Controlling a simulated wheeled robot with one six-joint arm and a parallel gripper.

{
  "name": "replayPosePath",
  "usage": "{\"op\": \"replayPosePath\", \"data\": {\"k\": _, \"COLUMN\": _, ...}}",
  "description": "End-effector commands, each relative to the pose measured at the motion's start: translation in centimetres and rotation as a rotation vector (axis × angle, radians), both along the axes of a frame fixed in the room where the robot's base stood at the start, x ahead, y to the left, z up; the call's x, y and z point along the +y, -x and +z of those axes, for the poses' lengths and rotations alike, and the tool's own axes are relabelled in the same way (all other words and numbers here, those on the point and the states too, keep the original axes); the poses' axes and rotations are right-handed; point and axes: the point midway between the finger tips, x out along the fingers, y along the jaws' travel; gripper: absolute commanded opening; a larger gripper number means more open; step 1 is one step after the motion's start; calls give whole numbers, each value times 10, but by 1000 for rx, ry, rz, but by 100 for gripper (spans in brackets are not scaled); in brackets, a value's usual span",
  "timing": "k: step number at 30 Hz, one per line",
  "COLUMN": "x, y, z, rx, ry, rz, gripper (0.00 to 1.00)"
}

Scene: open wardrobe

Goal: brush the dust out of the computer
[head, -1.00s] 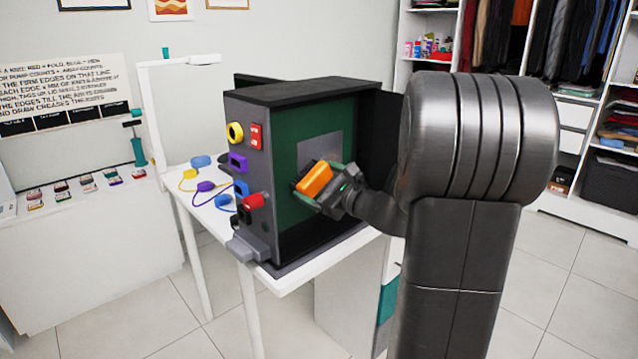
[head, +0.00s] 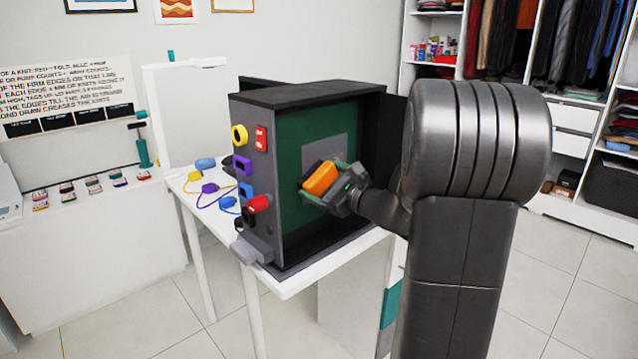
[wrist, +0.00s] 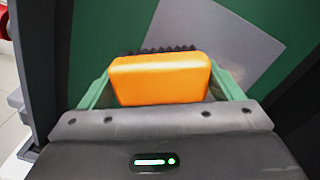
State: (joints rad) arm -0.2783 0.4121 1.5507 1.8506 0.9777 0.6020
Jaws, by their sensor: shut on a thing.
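The computer (head: 262,96) is a dark open-sided case standing on a white table. Its green inner board (head: 290,139) faces my arm, with a grey square plate (head: 338,147) on it. My gripper (head: 330,182) is at the open side, shut on an orange brush (head: 319,178). In the wrist view the brush (wrist: 160,79) sits between the green fingers, its dark bristles (wrist: 160,50) pointing at the board by the lower edge of the grey plate (wrist: 205,45). I cannot tell whether the bristles touch. No dust can be made out.
The case's left face carries yellow, red, purple and blue ports. Loose cables with blue and purple plugs (head: 209,188) lie on the table (head: 288,286) to the left. A white side counter (head: 90,270) stands further left, an open wardrobe (head: 575,125) at the back right.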

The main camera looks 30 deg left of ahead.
Motion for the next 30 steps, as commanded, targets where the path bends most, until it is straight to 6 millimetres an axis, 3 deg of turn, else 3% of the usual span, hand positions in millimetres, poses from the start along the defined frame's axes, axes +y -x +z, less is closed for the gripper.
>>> {"op": "replayPosePath", "data": {"k": 30, "x": -20, "y": -56, "z": 1, "rx": -1, "ry": 0, "rz": -1, "gripper": 57}}
